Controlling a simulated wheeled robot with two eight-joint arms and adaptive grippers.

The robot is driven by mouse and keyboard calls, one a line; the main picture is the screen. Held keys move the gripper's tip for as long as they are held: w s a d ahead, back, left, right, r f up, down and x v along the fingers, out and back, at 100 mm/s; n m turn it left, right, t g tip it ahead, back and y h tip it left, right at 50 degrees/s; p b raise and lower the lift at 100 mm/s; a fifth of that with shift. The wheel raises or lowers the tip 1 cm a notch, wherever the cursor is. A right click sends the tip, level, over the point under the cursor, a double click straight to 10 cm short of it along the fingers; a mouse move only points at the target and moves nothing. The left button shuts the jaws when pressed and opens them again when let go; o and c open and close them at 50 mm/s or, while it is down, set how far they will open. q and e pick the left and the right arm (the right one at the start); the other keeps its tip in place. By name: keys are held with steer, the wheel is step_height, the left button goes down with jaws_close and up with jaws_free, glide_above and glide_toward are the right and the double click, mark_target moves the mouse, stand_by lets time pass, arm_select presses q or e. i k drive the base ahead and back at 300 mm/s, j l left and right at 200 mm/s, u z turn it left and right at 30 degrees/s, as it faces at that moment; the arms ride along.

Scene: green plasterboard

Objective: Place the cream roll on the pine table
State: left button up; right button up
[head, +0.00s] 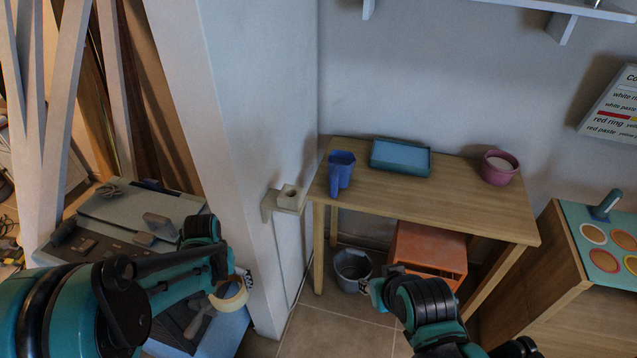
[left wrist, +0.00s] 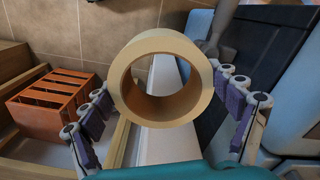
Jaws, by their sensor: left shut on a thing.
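The cream roll (head: 231,298) is a thick pale ring with an open middle. My left gripper (head: 240,284) is shut on it and holds it in the air, left of the white wall post. In the left wrist view the roll (left wrist: 203,95) sits between the purple-padded fingers of my left gripper (left wrist: 162,112), its hole facing the camera. The pine table (head: 450,205) stands against the wall to the right, beyond the post and apart from the roll. My right gripper (head: 376,286) shows small and dark at the end of its arm, low in the middle; its fingers are unclear.
On the table are a blue jug (head: 341,170), a teal tray (head: 400,158) and a pink pot (head: 499,168); its middle and front are bare. A bracket (head: 287,199) juts from the post. Below are a grey bucket (head: 352,267) and an orange crate (head: 428,249).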

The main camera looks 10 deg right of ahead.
mark_target(400, 192)
steer(key=z, duration=0.45)
steer(key=i+z, duration=0.1)
steer(key=z, duration=0.3)
steer(key=i+z, duration=0.1)
steer(key=z, duration=0.8)
steer(key=i+j, duration=0.25)
steer(key=i, duration=0.3)
steer(key=i+j+z, duration=0.1)
steer(key=i+j, duration=0.2)
steer(key=i, duration=0.2)
